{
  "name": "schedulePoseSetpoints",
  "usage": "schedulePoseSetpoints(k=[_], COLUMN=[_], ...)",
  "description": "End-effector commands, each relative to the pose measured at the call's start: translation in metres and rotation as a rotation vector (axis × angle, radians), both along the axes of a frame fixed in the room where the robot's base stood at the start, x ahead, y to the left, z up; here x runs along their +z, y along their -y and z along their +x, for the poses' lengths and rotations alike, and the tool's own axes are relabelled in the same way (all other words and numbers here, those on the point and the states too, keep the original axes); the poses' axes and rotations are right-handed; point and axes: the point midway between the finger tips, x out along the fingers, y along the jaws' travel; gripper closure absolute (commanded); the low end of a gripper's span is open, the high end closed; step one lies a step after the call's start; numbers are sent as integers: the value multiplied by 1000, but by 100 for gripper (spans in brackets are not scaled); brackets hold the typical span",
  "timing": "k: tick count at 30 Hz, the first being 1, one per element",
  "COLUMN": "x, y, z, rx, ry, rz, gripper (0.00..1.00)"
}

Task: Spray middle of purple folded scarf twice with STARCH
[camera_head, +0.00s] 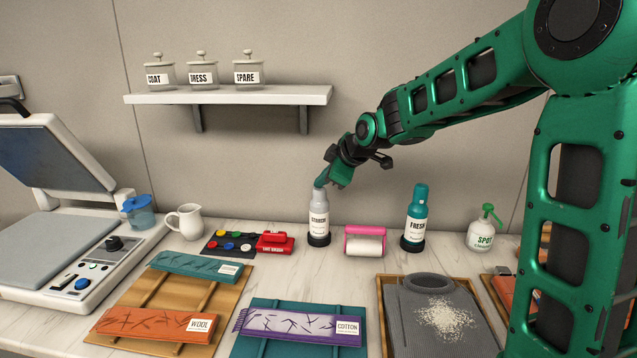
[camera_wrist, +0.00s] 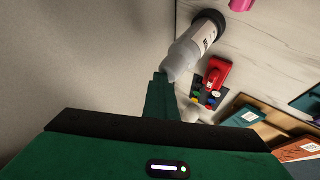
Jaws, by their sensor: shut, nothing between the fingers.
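The STARCH bottle (camera_head: 319,222), grey-white with a dark base, stands upright on the table by the back wall. It also shows in the wrist view (camera_wrist: 193,50). My gripper (camera_head: 322,182) is shut and empty, with its fingertips at the top of this bottle. In the wrist view the closed fingers (camera_wrist: 160,85) reach the bottle's nozzle end; I cannot tell whether they touch. The purple folded scarf (camera_head: 285,324), with dark leaf marks and a COTTON label, lies across a teal board (camera_head: 262,349) at the front, well away from my gripper.
A pink-handled roller (camera_head: 365,241) and teal FRESH bottle (camera_head: 416,218) stand to the right, then a SPOT bottle (camera_head: 481,233). A shelf (camera_head: 228,96) with jars hangs above. A tray (camera_head: 384,300) holds a grey garment.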

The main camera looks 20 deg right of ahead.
Motion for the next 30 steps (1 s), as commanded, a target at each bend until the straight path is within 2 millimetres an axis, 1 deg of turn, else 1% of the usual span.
schedulePoseSetpoints(k=[1, 7, 17, 23, 30], x=[-11, -5, -2, 14, 38], y=[3, 3, 3, 3, 2], z=[-5, -5, -5, -5, -4], rx=[-4, -5, -4, -4, -3], ry=[-27, -25, -24, -22, -15], rz=[-2, -1, -2, -3, -1], gripper=[100, 100, 100, 100, 100])
